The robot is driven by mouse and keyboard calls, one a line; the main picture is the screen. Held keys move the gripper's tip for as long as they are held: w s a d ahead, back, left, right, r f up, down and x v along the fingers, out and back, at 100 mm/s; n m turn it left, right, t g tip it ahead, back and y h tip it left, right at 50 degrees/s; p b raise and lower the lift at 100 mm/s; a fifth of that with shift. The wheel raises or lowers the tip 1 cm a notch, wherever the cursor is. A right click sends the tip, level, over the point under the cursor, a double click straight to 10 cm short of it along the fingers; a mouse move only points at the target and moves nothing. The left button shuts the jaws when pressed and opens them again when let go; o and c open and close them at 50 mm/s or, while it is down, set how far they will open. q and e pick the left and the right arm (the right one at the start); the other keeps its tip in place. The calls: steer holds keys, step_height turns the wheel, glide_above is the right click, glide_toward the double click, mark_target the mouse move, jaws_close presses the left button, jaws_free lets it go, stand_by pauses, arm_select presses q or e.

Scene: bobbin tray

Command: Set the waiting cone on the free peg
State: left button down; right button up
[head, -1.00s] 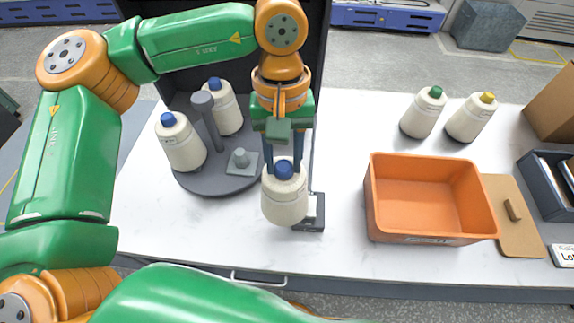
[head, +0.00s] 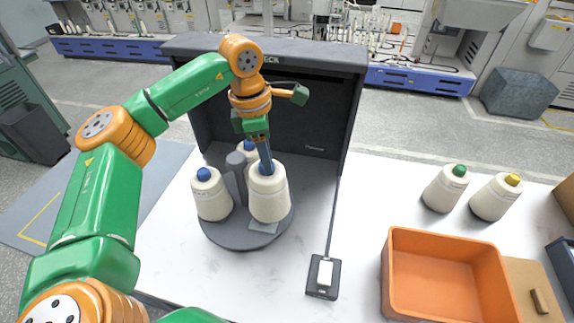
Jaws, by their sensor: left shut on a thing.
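A cream cone with a blue top (head: 268,195) stands upright over the front right of the round grey tray (head: 228,239). My left gripper (head: 266,166) points down from above and is shut on its blue top. Two other blue-topped cones are on the tray, one at the left (head: 211,197) and one behind (head: 247,152). My right gripper is not in view.
A grey post (head: 236,176) rises mid-tray, close to the held cone. A dark panel (head: 335,110) stands behind. An orange bin (head: 447,240), a green-topped cone (head: 445,190) and a yellow-topped cone (head: 495,198) are at right.

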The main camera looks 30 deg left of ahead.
mark_target(257, 165)
arm_select(q)
steer(key=a+n, duration=0.2)
steer(key=shift+w+a+r+n, duration=0.1)
steer(key=shift+a+n, duration=0.3)
steer(key=shift+f+b, duration=1)
steer(key=shift+f, duration=0.8)
steer(key=shift+r, duration=0.1)
steer(key=shift+w+d, duration=0.15)
steer(key=shift+d, duration=0.1)
steer(key=shift+p, duration=0.35)
